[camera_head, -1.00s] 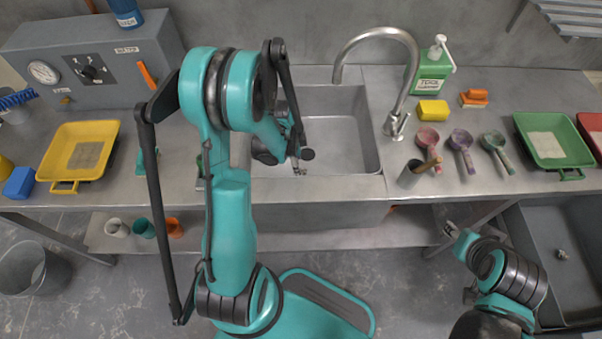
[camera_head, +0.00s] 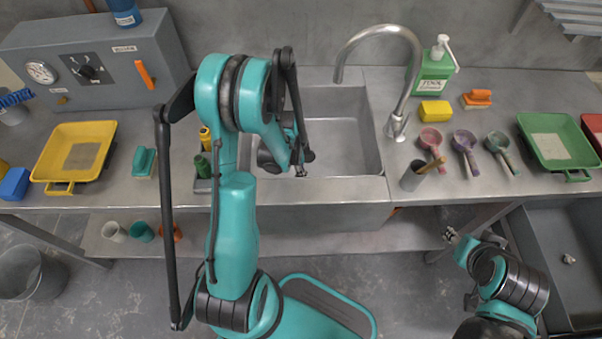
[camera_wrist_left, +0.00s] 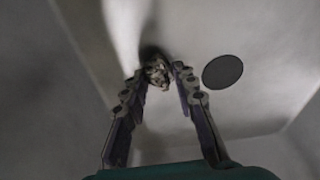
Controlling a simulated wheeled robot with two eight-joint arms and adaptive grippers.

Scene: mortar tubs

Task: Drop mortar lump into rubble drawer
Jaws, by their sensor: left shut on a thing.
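My left gripper (camera_head: 301,169) hangs over the steel sink (camera_head: 340,130) in the head view. In the left wrist view the left gripper (camera_wrist_left: 158,76) is shut on a small, rough grey-brown mortar lump (camera_wrist_left: 157,72), above the sink floor. The lump is too small to make out in the head view. The rubble drawer (camera_head: 535,275) is a dark grey open bin at the lower right, well to the right of the left gripper. A small pale lump (camera_head: 568,259) lies in it. My right gripper (camera_head: 452,236) is beside the drawer's left side; its jaws are too small to read.
The faucet (camera_head: 396,120) stands at the sink's right. A bucket (camera_head: 30,272) is on the floor.

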